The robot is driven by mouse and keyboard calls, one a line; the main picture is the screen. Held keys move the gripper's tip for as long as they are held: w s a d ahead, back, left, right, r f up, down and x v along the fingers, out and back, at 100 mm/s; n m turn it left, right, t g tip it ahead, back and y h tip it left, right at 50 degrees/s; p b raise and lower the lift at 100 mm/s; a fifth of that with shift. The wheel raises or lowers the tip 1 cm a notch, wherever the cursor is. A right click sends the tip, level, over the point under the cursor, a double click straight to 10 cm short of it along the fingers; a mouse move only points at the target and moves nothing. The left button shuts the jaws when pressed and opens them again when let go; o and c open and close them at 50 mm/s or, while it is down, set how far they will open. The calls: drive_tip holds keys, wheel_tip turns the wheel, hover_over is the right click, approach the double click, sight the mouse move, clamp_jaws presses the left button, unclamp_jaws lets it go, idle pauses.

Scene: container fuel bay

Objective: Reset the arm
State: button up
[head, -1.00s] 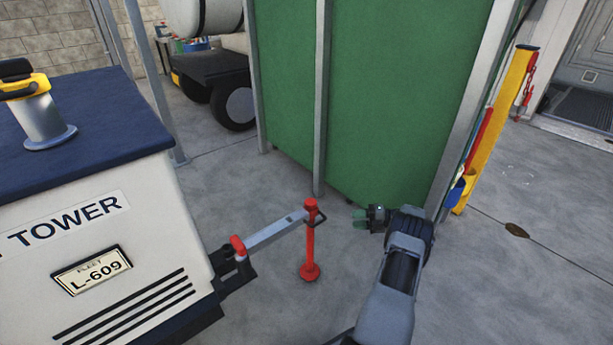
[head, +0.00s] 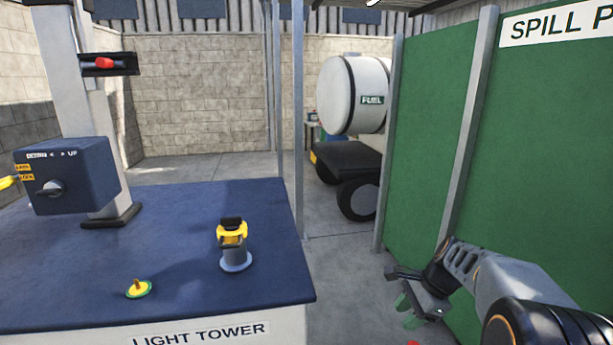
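My gripper (head: 408,312) is at the lower right of the head view, with its green-tipped fingers pointing down and to the left. The fingers look spread apart with nothing between them. My arm reaches in from the lower right corner. The gripper is in front of the green panel wall, to the right of the light tower (head: 200,335), and appears to touch neither.
The light tower's blue top (head: 180,262) carries a yellow-and-black cap on a filler neck (head: 234,245), a green-and-yellow disc (head: 139,289) and a control box (head: 70,175). A green panel (head: 425,130) stands right. A fuel tank trailer (head: 355,95) stands behind. Floor between is open.

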drive_tip(key=s+a+r+n+t+h+p, duration=0.1)
drive_tip(key=s+a+r+n+h+p, duration=0.1)
drive_tip(key=s+r+n+p, duration=0.3)
drive_tip(key=s+a+r+n+t+h+p, duration=0.2)
drive_tip(key=s+a+r+n+h+p, duration=0.1)
drive_tip(key=s+r+n, duration=0.6)
drive_tip(key=a+n+p, duration=0.1)
drive_tip(key=n+p, duration=0.1)
drive_tip(key=n, duration=0.1)
drive_tip(key=shift+a, duration=0.4)
